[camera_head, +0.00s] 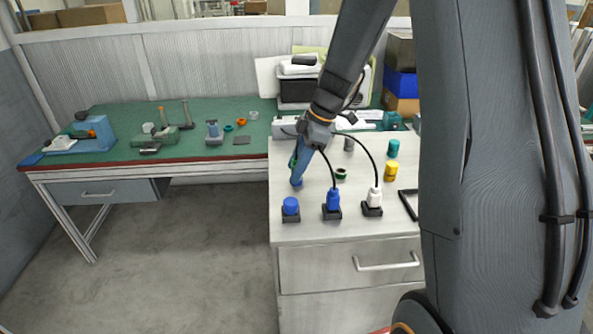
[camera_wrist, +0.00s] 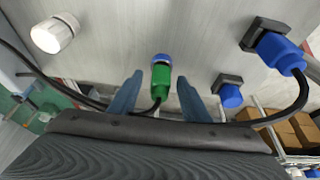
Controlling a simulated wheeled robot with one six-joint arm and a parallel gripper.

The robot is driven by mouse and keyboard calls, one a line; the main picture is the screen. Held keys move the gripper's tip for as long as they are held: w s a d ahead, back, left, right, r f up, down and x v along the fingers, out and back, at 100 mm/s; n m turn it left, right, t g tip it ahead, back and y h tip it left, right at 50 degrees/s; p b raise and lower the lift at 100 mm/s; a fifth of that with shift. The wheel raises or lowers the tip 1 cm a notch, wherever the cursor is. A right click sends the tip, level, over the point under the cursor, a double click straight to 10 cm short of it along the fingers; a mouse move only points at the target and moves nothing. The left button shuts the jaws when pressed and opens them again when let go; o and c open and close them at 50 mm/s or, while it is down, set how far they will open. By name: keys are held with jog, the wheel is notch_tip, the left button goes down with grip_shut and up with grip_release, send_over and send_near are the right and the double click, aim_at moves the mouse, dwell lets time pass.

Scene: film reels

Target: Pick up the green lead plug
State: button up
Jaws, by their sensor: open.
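The green lead plug (camera_wrist: 161,76) shows in the wrist view, a green body with a blue end and a black cable. It appears between the two blue fingers of my gripper (camera_wrist: 159,82), with a gap on each side. My gripper is open and holds nothing. In the head view my gripper (camera_head: 298,170) points down over the left part of the light cabinet top (camera_head: 315,232). A sliver of green (camera_head: 293,161) shows beside its fingers there, and most of the plug is hidden.
A blue plug (camera_head: 333,199) and a white plug (camera_head: 374,196) with black cables stand in dark sockets. A blue cap (camera_head: 290,205) stands left of them. A dark green ring (camera_head: 341,174), a yellow cylinder (camera_head: 391,170) and a teal cylinder (camera_head: 394,147) stand farther back.

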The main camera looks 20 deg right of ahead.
grip_shut()
